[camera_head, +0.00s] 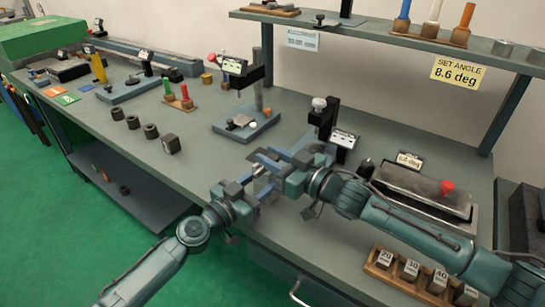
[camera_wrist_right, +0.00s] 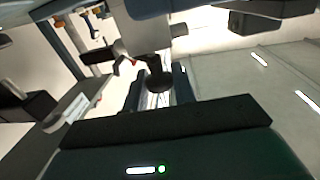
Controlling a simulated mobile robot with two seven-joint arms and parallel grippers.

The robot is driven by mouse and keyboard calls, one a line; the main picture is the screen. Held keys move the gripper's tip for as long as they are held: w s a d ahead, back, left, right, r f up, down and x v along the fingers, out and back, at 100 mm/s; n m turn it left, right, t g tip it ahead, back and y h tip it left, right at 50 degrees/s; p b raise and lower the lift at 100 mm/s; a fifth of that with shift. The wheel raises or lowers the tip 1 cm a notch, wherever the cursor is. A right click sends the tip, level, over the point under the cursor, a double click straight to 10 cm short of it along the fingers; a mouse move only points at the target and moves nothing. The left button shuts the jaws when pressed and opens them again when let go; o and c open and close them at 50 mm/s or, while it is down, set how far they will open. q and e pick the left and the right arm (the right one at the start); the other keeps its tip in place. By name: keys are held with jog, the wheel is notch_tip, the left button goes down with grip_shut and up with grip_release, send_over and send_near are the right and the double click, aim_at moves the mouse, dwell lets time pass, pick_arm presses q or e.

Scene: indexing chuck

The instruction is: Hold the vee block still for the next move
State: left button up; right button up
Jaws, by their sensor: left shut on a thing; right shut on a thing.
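The vee block (camera_head: 264,184) appears as a small grey metal piece at the front edge of the bench, mostly hidden by my grippers. My left gripper (camera_head: 252,190) comes in from the lower left and is shut on it. My right gripper (camera_head: 271,163) reaches in from the right, just above and beside the left one, and is also shut at the block. In the right wrist view, a bright metal strip shows between the fingers (camera_wrist_right: 158,98), with a dark round knob (camera_wrist_right: 159,76) in front of it. The contact faces are hidden.
A black upright fixture with a white knob (camera_head: 319,103) stands close behind my right gripper. A blue-based stand (camera_head: 246,128) is behind. A grey plate with a red knob (camera_head: 421,190) and a wooden rack of numbered blocks (camera_head: 412,277) lie right. Dark rings (camera_head: 133,122) sit left.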

pick_arm(q)
jog(key=shift+f, duration=0.4)
pick_arm(e)
jog(key=shift+s, duration=0.1)
jog(key=shift+c, duration=0.9)
jog(key=shift+a, duration=0.1)
pick_arm(q)
jog(key=shift+s, duration=0.1)
pick_arm(e)
jog(key=shift+n+g+y, duration=0.3)
jog(key=shift+n, duration=0.1)
jog(key=n+g+y, duration=0.2)
jog(key=g, duration=0.1)
jog(key=shift+n+g, duration=0.3)
jog(key=n+g+y, duration=0.1)
jog(key=n+g, duration=0.1)
jog(key=g, duration=0.1)
jog(key=n+g+y, duration=0.1)
jog(key=n+g, duration=0.1)
jog(key=g, duration=0.1)
jog(key=shift+g, duration=0.3)
jog(key=shift+n+g, duration=0.8)
jog(key=shift+g, duration=0.6)
jog(key=o, duration=0.9)
jog(key=shift+o, duration=0.2)
